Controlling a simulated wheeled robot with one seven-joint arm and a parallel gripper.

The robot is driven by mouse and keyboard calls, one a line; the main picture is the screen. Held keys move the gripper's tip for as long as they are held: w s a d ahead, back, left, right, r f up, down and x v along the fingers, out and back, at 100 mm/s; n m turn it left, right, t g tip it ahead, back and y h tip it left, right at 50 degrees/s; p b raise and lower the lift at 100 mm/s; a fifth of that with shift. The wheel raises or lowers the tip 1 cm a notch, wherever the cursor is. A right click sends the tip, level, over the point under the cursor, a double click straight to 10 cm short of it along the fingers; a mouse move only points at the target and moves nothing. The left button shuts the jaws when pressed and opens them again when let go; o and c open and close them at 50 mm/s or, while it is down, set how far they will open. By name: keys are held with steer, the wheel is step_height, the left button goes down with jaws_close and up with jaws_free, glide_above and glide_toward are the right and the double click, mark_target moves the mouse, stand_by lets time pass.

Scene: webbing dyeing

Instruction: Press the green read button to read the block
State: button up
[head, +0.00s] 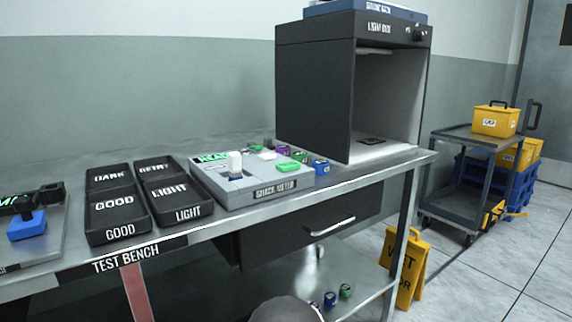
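The grey shade meter (230,195) sits on the test bench, right of the black trays. A pale, whitish block (235,162) stands upright on its left part. A flat green button (288,166) is on its right part; any lettering on it is too small to read. A smaller pale green-white piece (267,156) lies just left of the button. A green lettered display (212,157) is at the meter's back left. My gripper is not in view, and nothing touches the button or the block.
Black trays marked dark, retry, good and light (120,226) stand left of the meter. Several small coloured blocks (320,166) lie behind and right of it. A black light box (315,95) stands at the bench's right end. A cart (455,205) and yellow floor sign (413,270) are farther right.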

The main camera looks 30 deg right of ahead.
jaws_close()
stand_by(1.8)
